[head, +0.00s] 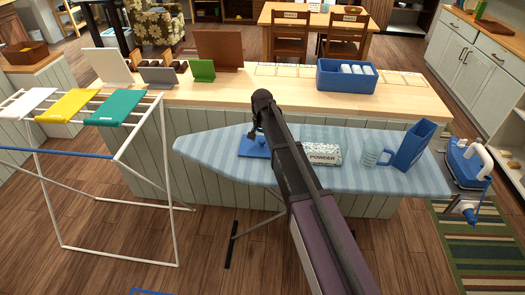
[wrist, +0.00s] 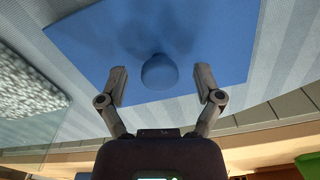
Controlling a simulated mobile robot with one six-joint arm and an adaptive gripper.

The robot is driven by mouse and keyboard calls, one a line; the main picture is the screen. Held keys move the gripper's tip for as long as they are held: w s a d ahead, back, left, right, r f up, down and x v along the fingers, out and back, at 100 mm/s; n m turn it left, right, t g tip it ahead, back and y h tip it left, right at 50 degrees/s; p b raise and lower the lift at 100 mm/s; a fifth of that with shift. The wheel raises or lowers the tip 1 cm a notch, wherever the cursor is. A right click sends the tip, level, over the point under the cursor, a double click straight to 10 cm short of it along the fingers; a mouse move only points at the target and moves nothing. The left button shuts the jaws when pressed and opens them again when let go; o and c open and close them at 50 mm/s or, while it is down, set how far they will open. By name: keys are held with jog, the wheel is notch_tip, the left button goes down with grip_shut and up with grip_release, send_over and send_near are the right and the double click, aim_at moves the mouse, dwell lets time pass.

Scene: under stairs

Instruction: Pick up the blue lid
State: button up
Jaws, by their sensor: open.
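The blue lid (head: 247,150) lies flat on the striped ironing board, left of my arm in the head view. In the wrist view the blue lid (wrist: 105,50) is a flat panel with a round blue knob (wrist: 158,72) standing up from it. My gripper (wrist: 162,82) is open, with one finger on each side of the knob and a gap to it on both sides. I cannot tell how high the fingertips are above the panel. In the head view my gripper (head: 254,135) is small and partly hidden by my arm.
On the ironing board (head: 210,150), a powder box (head: 321,152), a clear cup (head: 375,156) and a blue upright holder (head: 415,146) stand to the right. A counter behind carries a blue bin (head: 346,77) and several boards. A drying rack (head: 110,170) stands left.

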jog(key=shift+f, duration=0.35)
dwell(0.4)
jog(key=c, duration=1.2)
